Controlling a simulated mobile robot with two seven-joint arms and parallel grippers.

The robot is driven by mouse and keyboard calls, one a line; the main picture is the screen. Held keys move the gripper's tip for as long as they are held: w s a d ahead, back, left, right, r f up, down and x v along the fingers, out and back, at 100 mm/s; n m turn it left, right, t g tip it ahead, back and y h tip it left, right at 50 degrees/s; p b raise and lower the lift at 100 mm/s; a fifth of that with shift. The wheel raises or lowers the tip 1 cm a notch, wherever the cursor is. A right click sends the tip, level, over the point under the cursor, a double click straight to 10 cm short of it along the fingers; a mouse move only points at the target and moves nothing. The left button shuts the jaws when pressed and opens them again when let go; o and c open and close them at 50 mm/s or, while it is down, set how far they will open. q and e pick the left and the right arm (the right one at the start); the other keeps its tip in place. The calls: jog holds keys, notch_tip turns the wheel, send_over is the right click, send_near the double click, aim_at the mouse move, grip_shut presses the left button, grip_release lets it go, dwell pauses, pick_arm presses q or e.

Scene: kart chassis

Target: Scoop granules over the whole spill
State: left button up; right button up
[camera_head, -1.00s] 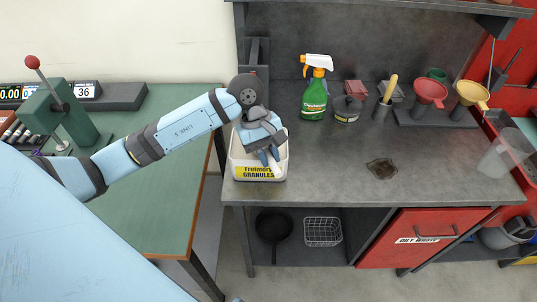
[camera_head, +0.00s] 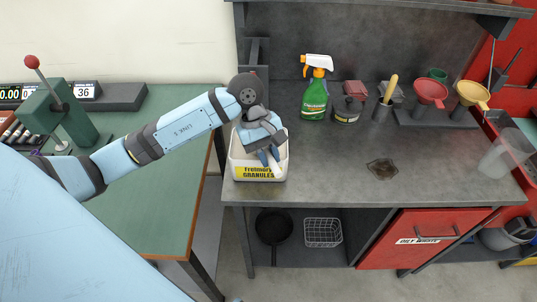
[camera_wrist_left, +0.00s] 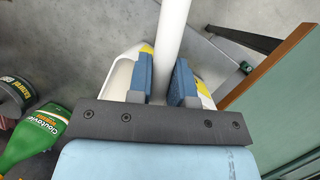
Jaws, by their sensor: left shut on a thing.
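My left gripper (camera_head: 268,157) is over the open top of the white granules tub (camera_head: 258,174), which has a yellow label. It is shut on a white scoop handle (camera_head: 275,164). In the left wrist view the gripper's blue fingers (camera_wrist_left: 163,80) sit on either side of the white handle (camera_wrist_left: 173,32), with the tub (camera_wrist_left: 119,74) behind them. The scoop's working end and the granules cannot be made out. The spill (camera_head: 381,168) is a dark brown patch on the grey bench, right of the tub. My right gripper is not in view.
A green spray bottle (camera_head: 315,92), a dark tin (camera_head: 347,109) and a cup with a yellow handle (camera_head: 384,105) stand behind on the bench. Funnels (camera_head: 431,93) are further right. The bench between tub and spill is clear. A clear beaker (camera_head: 506,153) stands at the right end.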

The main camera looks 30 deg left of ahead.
aim_at(269, 153)
pick_arm(q)
jog(key=shift+f+b, duration=0.2)
jog(key=shift+b, duration=0.7)
dwell(2.4)
dwell(0.5)
jog(key=shift+w+a+r+p, duration=0.1)
jog(key=shift+r+p, duration=0.3)
jog(key=shift+r, duration=0.75)
jog(key=shift+r+p, duration=0.65)
jog(key=shift+r, duration=1.75)
